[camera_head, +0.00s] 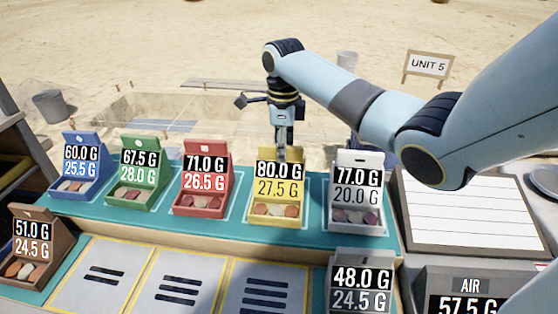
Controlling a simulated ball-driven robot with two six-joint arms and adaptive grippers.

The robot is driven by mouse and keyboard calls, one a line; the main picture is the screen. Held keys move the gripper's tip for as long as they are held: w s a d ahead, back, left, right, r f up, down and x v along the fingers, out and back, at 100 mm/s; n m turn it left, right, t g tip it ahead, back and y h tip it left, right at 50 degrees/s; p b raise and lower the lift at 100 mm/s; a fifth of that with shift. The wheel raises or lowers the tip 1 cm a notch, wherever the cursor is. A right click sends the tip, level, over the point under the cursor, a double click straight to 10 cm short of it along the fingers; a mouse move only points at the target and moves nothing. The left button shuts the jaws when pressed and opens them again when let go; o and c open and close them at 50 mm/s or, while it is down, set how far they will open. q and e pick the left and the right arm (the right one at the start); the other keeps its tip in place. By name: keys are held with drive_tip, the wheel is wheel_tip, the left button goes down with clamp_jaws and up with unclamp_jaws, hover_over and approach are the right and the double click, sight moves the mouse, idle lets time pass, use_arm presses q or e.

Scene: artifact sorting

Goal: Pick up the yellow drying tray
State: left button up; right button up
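The yellow drying tray (276,210) stands on the teal mat, within a pale outline, with its tall back panel labelled 80.0 G and 27.5 G. Several small reddish and pale pieces lie in its front. My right gripper (282,153) points down at the top edge of that back panel. Its fingertips overlap the panel's top in the picture. I cannot tell whether the fingers are closed on the panel or only around it. My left gripper is not in view.
The red tray (204,202) stands left of the yellow one and the white tray (356,215) right of it. Green (133,195) and blue (74,188) trays stand further left. A brown tray (30,262) and a grey tray (360,276) are in front.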

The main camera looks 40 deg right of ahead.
clamp_jaws()
drive_tip(key=shift+r, duration=0.2)
